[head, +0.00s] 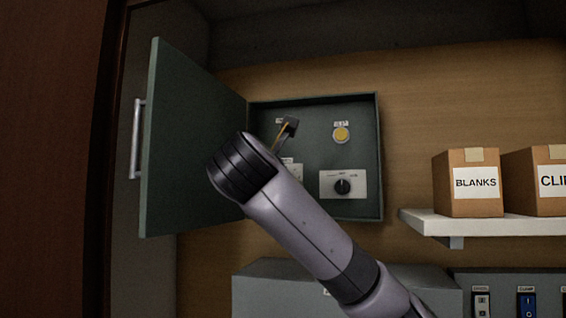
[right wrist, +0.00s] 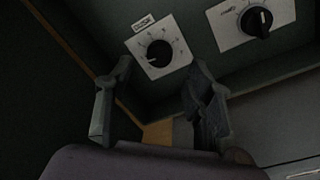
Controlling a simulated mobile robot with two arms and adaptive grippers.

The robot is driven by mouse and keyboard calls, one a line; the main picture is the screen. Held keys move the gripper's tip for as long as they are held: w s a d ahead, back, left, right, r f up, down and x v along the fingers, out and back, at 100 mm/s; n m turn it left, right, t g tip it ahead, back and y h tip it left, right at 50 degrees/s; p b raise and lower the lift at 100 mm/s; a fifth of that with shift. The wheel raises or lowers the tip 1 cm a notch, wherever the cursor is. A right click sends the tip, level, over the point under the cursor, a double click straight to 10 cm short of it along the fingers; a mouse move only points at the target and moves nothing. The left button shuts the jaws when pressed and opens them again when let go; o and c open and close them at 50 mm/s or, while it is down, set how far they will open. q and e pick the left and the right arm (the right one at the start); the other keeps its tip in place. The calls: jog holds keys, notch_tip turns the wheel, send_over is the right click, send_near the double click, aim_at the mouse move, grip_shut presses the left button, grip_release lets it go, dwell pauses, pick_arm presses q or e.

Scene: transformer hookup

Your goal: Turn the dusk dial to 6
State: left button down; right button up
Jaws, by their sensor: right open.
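The small dial (right wrist: 158,54), a black knob on a white plate with a small tag above it, is in the right wrist view. My left gripper is not in view.
A larger black dial (head: 342,186) sits to the right, under a yellow round button (head: 341,135). The green box (head: 379,150) has its door (head: 190,140) open left. A dark fixture (head: 290,126) is upper left inside. A shelf (head: 490,224) with cartons stands right.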

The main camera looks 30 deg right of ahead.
jog(key=p+x, duration=0.1)
jog(key=x, duration=0.3)
jog(key=shift+w+d+p, duration=0.2)
jog(key=shift+p, duration=0.15)
grip_shut()
dwell(0.3)
jog(key=shift+f, duration=0.1)
